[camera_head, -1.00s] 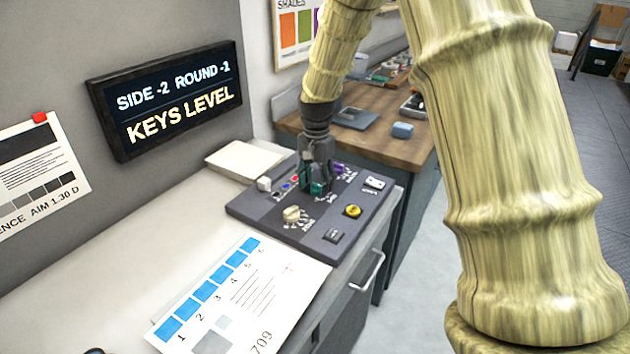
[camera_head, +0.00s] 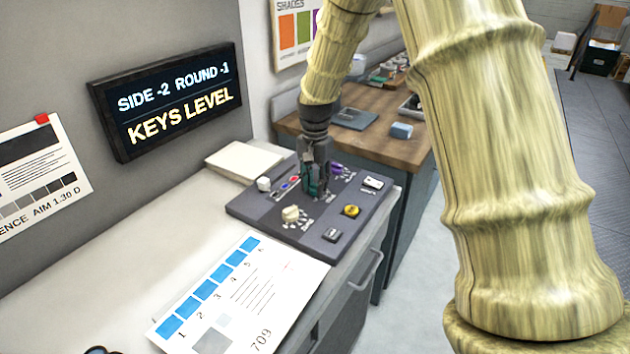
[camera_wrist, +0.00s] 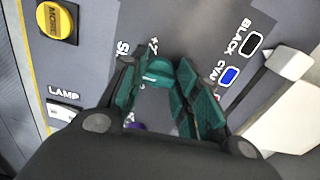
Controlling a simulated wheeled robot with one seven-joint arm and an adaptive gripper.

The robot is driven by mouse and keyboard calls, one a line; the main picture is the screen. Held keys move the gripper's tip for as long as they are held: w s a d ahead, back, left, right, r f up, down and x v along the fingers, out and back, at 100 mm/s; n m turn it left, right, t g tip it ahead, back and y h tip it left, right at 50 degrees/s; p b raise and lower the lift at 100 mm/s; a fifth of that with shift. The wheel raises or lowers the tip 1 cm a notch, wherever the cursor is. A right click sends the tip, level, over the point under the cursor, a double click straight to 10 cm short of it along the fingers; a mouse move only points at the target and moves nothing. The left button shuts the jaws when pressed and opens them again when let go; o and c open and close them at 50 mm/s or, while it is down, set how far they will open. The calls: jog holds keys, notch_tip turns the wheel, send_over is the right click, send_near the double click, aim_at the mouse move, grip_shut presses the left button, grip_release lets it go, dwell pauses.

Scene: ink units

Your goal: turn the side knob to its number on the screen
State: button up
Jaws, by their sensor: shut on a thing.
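The screen (camera_head: 165,100) on the wall reads "SIDE -2 ROUND -1" and "KEYS LEVEL". My gripper (camera_head: 314,190) points down at the far middle of the grey control panel (camera_head: 262,210). In the wrist view my gripper (camera_wrist: 158,82) has its teal fingers closed around the side knob (camera_wrist: 157,72), of which a teal part shows between them. A partly covered label starting "SI" and a "+2" mark show beside it. The knob's pointer and exact setting are hidden by the fingers. A cream knob (camera_head: 290,213) with scale marks sits nearer on the panel.
A purple knob (camera_head: 337,168) is close behind my gripper. A white-capped part (camera_head: 264,184) stands at the left. A printed sheet (camera_head: 290,275) lies in front.

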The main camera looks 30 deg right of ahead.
jog(key=n+p, duration=0.4)
jog(key=n, duration=0.1)
jog(key=shift+s+n, duration=0.1)
jog(key=shift+n, duration=0.2)
jog(key=n+p, duration=0.2)
jog(key=n, duration=0.3)
jog(key=shift+d+f+n+p, duration=0.1)
jog(key=shift+d+n+p, duration=0.05)
jog(key=shift+n+p, duration=0.25)
jog(key=o, duration=1)
notch_tip(320, 180, up, 12)
dwell(0.7)
